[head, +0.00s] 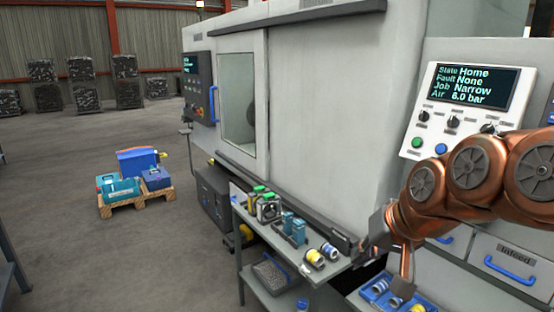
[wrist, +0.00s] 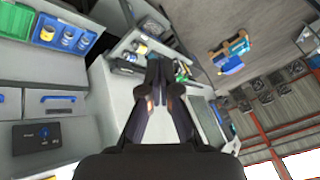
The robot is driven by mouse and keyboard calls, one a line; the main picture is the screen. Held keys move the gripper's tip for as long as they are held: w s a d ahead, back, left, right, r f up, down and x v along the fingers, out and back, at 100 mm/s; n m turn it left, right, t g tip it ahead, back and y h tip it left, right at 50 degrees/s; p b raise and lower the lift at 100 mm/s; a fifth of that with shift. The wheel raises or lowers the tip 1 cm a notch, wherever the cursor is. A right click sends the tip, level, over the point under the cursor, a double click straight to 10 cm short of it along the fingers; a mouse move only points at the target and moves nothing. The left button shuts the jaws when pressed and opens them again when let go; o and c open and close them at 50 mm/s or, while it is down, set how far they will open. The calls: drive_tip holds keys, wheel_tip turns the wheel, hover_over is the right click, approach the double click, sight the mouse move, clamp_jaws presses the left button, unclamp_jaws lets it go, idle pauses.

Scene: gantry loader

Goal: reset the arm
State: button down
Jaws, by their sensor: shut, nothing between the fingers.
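My copper-coloured arm reaches in from the right edge of the head view, bent, with its end low in front of the machine. My gripper (wrist: 158,62) shows in the middle of the wrist view, its two dark fingers together and nothing between them. In the head view the gripper is partly hidden by my own arm links, near the right end of the grey bench. The control panel (head: 466,108) behind the arm has a screen (head: 473,86) reading State Home, Fault None, Job Narrow, Air 6.0 bar.
A grey bench (head: 243,212) carries several small tools and blue and yellow parts. A blue tray (head: 371,294) of parts lies close below my arm. The large machine (head: 325,110) stands behind. A pallet (head: 135,199) with blue cases sits on open floor at the left.

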drive_tip(key=s+d+f+g+h, duration=0.1)
drive_tip(key=s+f+g, duration=0.2)
drive_tip(key=s+f, duration=0.5)
drive_tip(key=s+d+f+n+g+h, duration=0.1)
drive_tip(key=s+f+g, duration=0.3)
drive_tip(key=s+f, duration=0.5)
drive_tip(key=s+h, duration=0.1)
drive_tip(key=s, duration=0.6)
drive_tip(key=shift+d+g, duration=0.3)
drive_tip(key=shift+d, duration=0.1)
